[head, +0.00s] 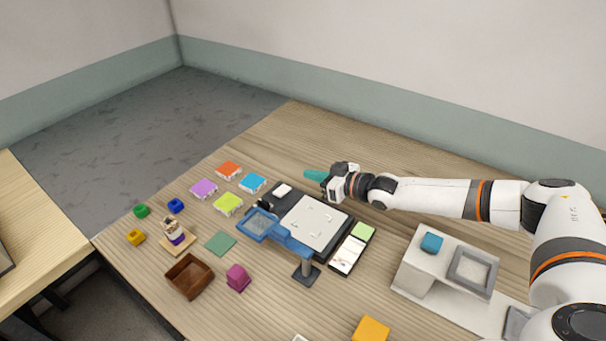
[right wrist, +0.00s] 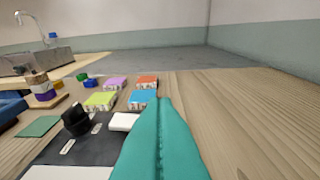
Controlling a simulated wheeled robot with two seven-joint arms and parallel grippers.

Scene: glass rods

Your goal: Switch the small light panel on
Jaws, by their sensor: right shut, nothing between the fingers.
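The small light panel is a dark slab (head: 345,222) with a pale square plate (head: 315,226) that bears a few small marks. I cannot tell whether it is lit. At its far left end are a white block-like switch (head: 283,190) and a black knob (head: 264,205). In the right wrist view, the white switch (right wrist: 123,121) lies just left of my fingers and the black knob (right wrist: 76,119) farther left. My right gripper (head: 316,175) has teal fingers, shut and empty, above the table beyond the switch; the fingers also show in the right wrist view (right wrist: 160,140). My left gripper is not in view.
A blue magnifier on a stand (head: 290,243) reaches over the panel's near side. Orange (head: 229,170), purple, blue and green blocks lie to the left. A brown box (head: 190,277) and magenta block (head: 238,278) are nearer. A white stand (head: 440,265) is right. The far right tabletop is clear.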

